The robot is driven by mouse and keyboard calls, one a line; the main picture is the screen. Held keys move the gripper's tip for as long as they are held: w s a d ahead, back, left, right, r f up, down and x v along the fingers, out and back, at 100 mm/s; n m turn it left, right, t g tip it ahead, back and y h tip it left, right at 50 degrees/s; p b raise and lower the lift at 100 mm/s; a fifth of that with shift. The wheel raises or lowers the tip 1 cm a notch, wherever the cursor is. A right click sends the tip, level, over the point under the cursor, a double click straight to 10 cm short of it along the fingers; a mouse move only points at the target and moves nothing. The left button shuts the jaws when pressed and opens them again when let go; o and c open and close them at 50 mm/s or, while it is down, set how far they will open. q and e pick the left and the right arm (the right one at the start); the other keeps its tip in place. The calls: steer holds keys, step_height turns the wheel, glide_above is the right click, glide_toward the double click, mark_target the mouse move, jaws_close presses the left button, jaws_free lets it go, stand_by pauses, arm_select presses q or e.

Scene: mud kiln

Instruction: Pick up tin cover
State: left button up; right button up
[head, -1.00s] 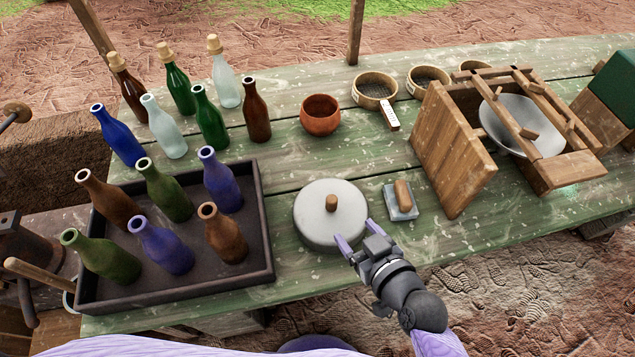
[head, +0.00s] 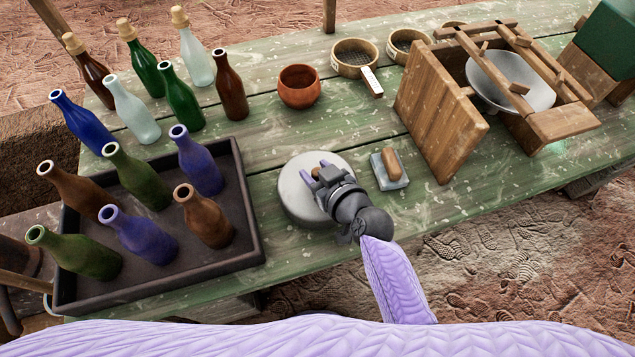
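The tin cover (head: 291,197) is a round pale grey lid on the green table, right of the dark bottle tray. My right gripper (head: 316,168) is over the middle of the cover, its two purple fingers apart. The gripper and wrist cover the lid's middle and right side. The wooden knob is mostly hidden behind the gripper, so I cannot tell whether the fingers touch it. The cover rests flat on the table. My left gripper is not in view.
The dark tray (head: 257,235) with several bottles stands close on the left. A brush on a small grey block (head: 376,173) lies just right. A clay bowl (head: 299,88) and sieves (head: 354,57) are behind. A wooden frame with a metal bowl (head: 545,92) stands right.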

jaws_close()
